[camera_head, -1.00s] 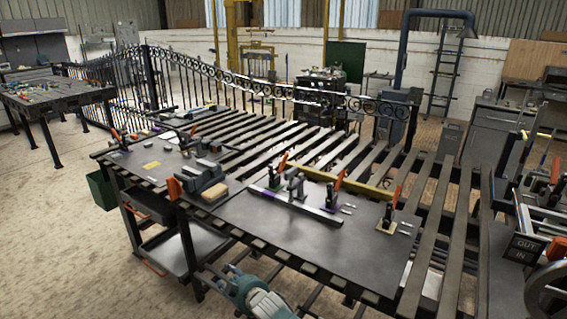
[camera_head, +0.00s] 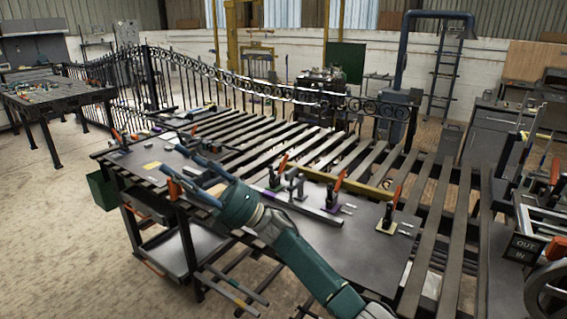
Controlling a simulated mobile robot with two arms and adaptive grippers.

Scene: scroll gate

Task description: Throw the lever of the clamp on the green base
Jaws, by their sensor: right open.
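Several toggle clamps with orange lever grips stand on the dark plates of the workbench. The clamp that seems to have the green base (camera_head: 277,175) stands behind the grey bar at the middle; its base is small and partly hidden, and its orange lever stands up at a tilt. A clamp on a purple base (camera_head: 334,194) and a clamp on a yellow base (camera_head: 388,216) stand to its right, levers up. My right gripper (camera_head: 191,172) is open and empty over the bench's front left part, left of the green-base clamp. My left gripper is out of view.
A grey bar (camera_head: 310,207) lies in front of the clamps, and a yellow bar (camera_head: 360,186) lies behind them. Another clamp (camera_head: 119,138) stands at the bench's far left. The front right plate (camera_head: 350,245) has bare room.

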